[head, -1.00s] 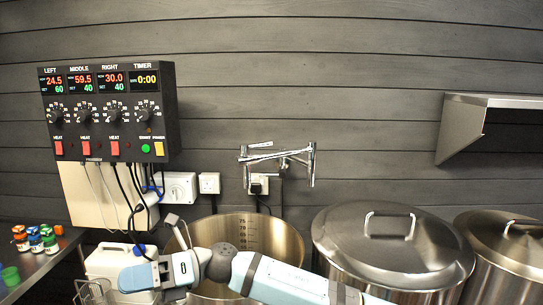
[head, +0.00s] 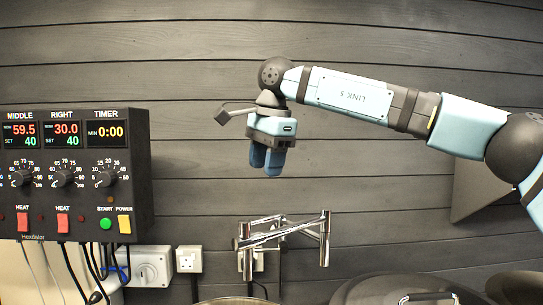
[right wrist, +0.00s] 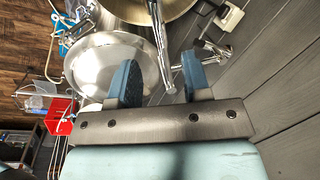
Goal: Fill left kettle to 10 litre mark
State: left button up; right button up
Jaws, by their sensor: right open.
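A chrome folding wall tap (head: 268,239) is fixed to the dark plank wall in the middle of the head view, its spout end hanging at the right. My right gripper (head: 272,160) points down above it, open and empty, apart from it. In the right wrist view the tap's metal arm (right wrist: 158,35) runs down to between my open blue fingers (right wrist: 160,82). The open kettle's rim (head: 238,301) barely shows at the bottom of the head view; its inside and litre marks are out of sight. It also shows at the top of the right wrist view (right wrist: 140,12). My left gripper is not in view.
A control box (head: 75,165) with dials, displays and switches hangs on the wall at left. A lidded kettle (head: 405,291) stands at lower right, its lid also below the tap in the right wrist view (right wrist: 105,65).

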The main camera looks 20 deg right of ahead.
aim_at(263, 218)
jog(key=f, duration=0.4)
jog(key=w+f+p, duration=0.1)
jog(key=f, duration=0.3)
jog(key=w+f+p, duration=0.1)
jog(key=f, duration=0.3)
jog(key=shift+w+f, duration=0.15)
